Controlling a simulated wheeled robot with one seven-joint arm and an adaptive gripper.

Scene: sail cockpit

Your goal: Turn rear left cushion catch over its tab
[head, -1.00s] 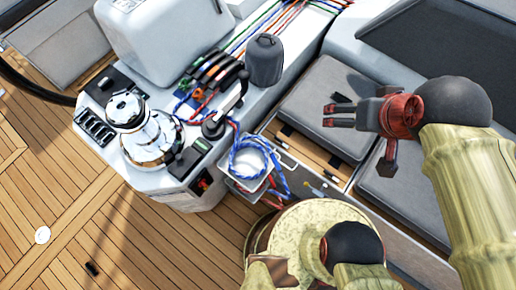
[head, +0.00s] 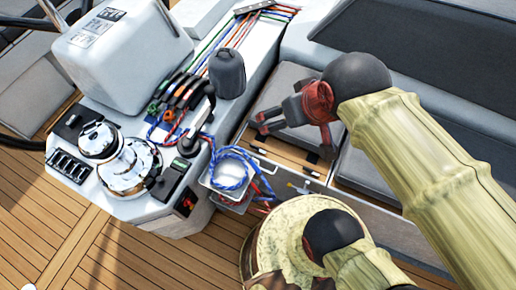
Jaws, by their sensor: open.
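Grey seat cushions lie on the bench, one behind my gripper (head: 287,76) and one to the right (head: 362,165). Between them and the bench front is a strip of bare wood (head: 288,154). A small dark catch or tab with a pale end (head: 312,172) sits at the right of this wood, and a similar one (head: 259,149) at its left. I cannot tell which is the rear left catch or how it is turned. My gripper (head: 262,123) is open and empty, its fingers pointing left above the cushion edge and the wood. It hides part of both.
A metal bin with blue rope (head: 229,172) is just left of the bench wood. The teak deck (head: 120,255) is open at lower left.

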